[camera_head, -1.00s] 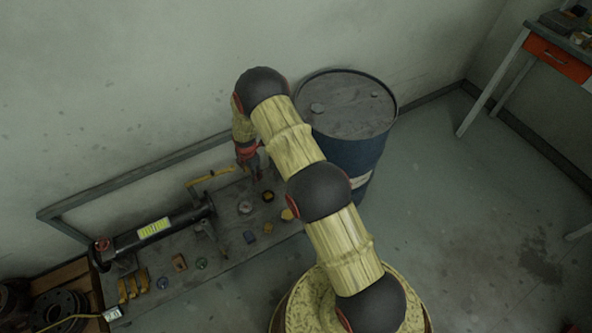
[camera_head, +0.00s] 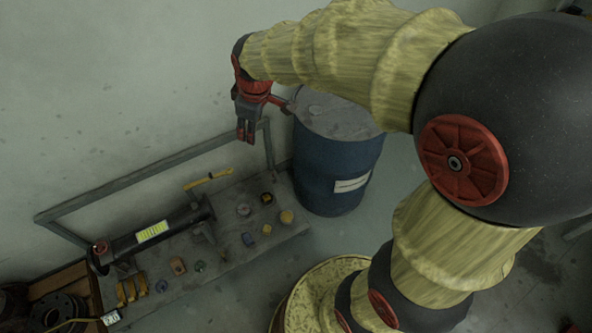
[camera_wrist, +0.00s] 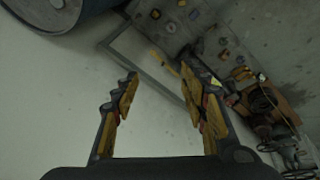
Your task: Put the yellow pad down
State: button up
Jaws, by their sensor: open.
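A small yellow pad (camera_head: 286,216) appears to lie on the right part of the grey bench (camera_head: 225,262). Another small yellow piece (camera_head: 266,230) lies left of it; which one is the named pad I cannot tell for certain. My gripper (camera_head: 246,138) is raised against the wall, above and behind the bench, pointing down and apart from these pieces. In the wrist view my gripper (camera_wrist: 163,110) has its fingers spread, with only pale wall between them and nothing held.
A blue drum (camera_head: 325,180) stands right of the bench. A black pipe with a yellow label (camera_head: 153,232) lies along the bench's left part. A yellow bar (camera_head: 208,179) is at the bench's back, near a grey frame rail (camera_head: 150,172). Several small parts lie on the bench.

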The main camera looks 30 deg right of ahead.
jog(key=s+r+m+t, duration=0.1)
jog(key=s+r+m, duration=0.2)
jog(key=s, duration=0.8)
jog(key=s+r+m, duration=0.4)
jog(key=s+m, duration=0.1)
jog(key=s, duration=0.6)
jog(key=shift+s+t, duration=0.3)
jog(key=shift+t, duration=0.1)
